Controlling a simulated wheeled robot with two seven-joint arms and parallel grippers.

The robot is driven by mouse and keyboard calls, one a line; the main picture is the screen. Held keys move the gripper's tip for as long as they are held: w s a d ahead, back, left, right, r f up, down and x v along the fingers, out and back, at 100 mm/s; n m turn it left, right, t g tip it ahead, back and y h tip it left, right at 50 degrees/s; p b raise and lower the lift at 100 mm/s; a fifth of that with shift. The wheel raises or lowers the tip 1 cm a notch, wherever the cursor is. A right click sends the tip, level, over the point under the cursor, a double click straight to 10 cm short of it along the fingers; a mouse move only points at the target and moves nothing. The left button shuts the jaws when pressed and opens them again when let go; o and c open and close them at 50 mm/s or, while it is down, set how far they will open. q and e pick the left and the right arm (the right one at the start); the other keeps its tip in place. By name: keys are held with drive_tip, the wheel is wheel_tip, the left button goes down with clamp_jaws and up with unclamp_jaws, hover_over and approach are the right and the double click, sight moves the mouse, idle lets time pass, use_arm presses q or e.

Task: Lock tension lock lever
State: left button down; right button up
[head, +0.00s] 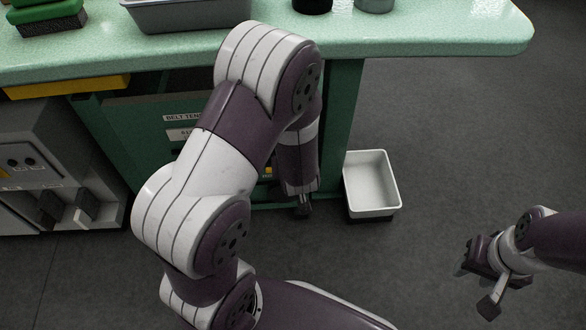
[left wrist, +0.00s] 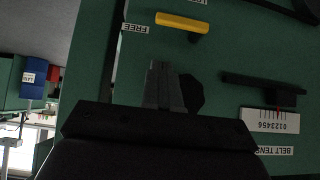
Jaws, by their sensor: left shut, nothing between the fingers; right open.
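The lever with a yellow handle (left wrist: 183,22) is on the green panel in the left wrist view. One end of its handle is near the FREE label (left wrist: 135,28); another label, cut off to "LO", is at the top edge. My left gripper (left wrist: 165,88) is shut and empty, its fingertips apart from the yellow handle. In the head view my left gripper (head: 303,208) is low before the green cabinet, and my arm hides much of the panel. My right gripper (head: 476,284) is open and empty over the floor at the right.
A black bar (left wrist: 262,85) sits above a numbered scale (left wrist: 270,121) on the panel. A dark round knob (left wrist: 192,93) is partly behind my left fingers. A white bin (head: 371,182) stands right of the cabinet. The green worktop (head: 430,35) overhangs; floor at right is clear.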

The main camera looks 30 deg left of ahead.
use_arm(q)
wheel_tip(320, 180, down, 6)
drive_tip(key=w+a+b, duration=0.1)
drive_tip(key=w+b, duration=0.1)
drive_tip(key=b, duration=0.2)
drive_tip(key=shift+b, duration=0.3)
drive_tip(key=shift+a+f, duration=0.1)
drive_tip(key=shift+a, duration=0.05)
